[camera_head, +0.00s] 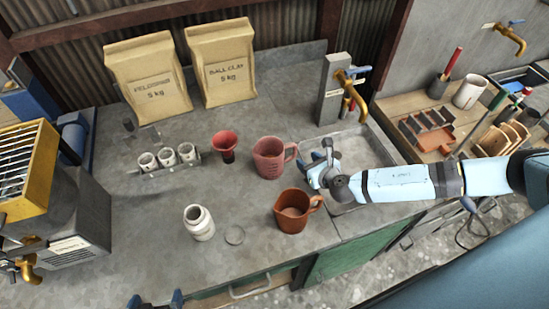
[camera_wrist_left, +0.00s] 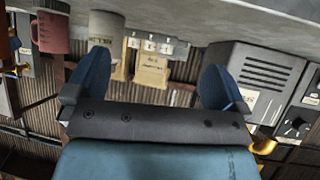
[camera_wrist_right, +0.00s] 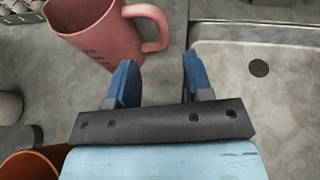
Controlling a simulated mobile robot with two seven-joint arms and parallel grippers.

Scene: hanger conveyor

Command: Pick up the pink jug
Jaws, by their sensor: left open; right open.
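The pink jug (camera_head: 269,157) stands upright on the grey worktop, its handle toward the sink on the right. My left gripper (camera_head: 156,299) is open and empty at the front edge of the worktop. In the left wrist view a pink jug (camera_wrist_left: 49,32) shows at upper left, beyond the fingers (camera_wrist_left: 152,82).
A brown jug (camera_head: 291,216) stands in front of the pink jug. A red funnel-like cup (camera_head: 224,144) stands to its left. A tap post (camera_head: 334,90) rises behind the sink (camera_head: 362,150).

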